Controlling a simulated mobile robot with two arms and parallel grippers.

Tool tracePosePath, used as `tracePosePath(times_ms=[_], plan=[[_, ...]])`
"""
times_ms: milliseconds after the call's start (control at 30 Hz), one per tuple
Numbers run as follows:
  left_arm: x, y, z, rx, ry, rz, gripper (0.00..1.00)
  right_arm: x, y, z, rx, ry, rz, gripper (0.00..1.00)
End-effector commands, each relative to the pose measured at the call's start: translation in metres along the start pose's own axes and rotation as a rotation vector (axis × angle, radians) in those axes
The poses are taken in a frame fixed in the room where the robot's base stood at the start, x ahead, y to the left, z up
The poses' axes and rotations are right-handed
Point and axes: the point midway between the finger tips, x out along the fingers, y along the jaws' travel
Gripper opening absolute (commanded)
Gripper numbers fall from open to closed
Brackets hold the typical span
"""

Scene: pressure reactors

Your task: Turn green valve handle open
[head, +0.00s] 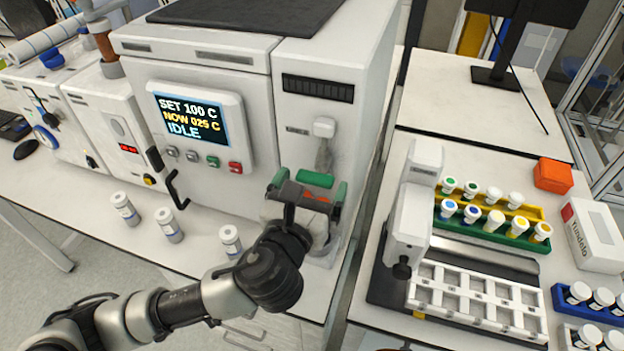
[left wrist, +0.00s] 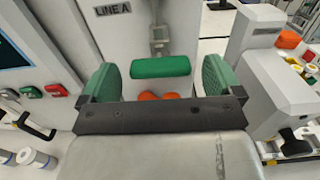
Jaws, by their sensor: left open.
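The green valve handle (head: 316,179) is a short green bar on the front of the white reactor cabinet, below a grey fitting (head: 324,128). In the left wrist view the handle (left wrist: 160,67) lies level, below the LINE A label (left wrist: 119,11). My left gripper (head: 309,186) is open, its green-padded fingers to either side of the handle. In the left wrist view the gripper (left wrist: 158,80) shows gaps between both pads and the handle. An orange part (left wrist: 160,96) shows below the handle, partly hidden by my gripper. My right gripper is not in view.
The reactor's screen (head: 190,117) reads SET 100 C, NOW 025 C, IDLE. White vials (head: 125,209) stand on the bench to the left of my gripper. A white instrument (head: 411,220) and a vial rack (head: 476,299) stand on the bench to the right, across a gap.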

Motion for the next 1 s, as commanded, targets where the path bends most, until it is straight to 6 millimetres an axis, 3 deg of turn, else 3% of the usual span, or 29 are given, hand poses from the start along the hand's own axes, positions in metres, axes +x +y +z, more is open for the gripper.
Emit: tracePosePath(times_ms=[333, 667, 1000], plan=[[0.0048, 0.0003, -0.0001, -0.001, 0.0, 0.001, 0.94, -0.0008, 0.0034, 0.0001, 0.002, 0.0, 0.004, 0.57], [0.0046, 0.0004, -0.0002, -0.001, 0.0, 0.001, 0.44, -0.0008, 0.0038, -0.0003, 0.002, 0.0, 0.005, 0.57], [0.0045, 0.0005, 0.0001, -0.056, 0.001, 0.002, 0.44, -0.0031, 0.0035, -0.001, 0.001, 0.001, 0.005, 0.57]])
